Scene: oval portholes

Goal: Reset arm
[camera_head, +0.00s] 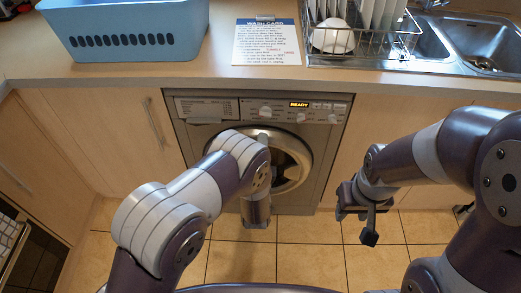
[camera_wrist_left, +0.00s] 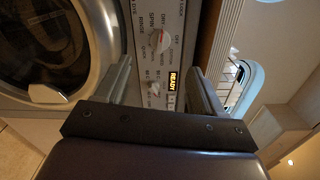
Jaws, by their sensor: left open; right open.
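My left arm reaches in from the lower left across the front of the washing machine (camera_head: 330,125). My left gripper is largely hidden behind its own arm in the head view. In the left wrist view my left gripper (camera_wrist_left: 162,75) is open and empty, with the control panel and its lit READY display (camera_wrist_left: 173,82) showing between the fingers. The round washer door (camera_head: 292,165) is partly covered by my left arm and looks shut. It also shows in the left wrist view (camera_wrist_left: 100,45). My right gripper (camera_head: 358,222) is open and empty, hanging over the floor right of the washer.
A blue basket (camera_head: 130,40), a wash card (camera_head: 267,42) and a dish rack (camera_head: 370,42) with plates and a white bowl (camera_head: 332,36) are on the counter (camera_head: 215,72). A sink (camera_head: 485,45) is at the right. The tiled floor (camera_head: 310,250) before the washer is clear.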

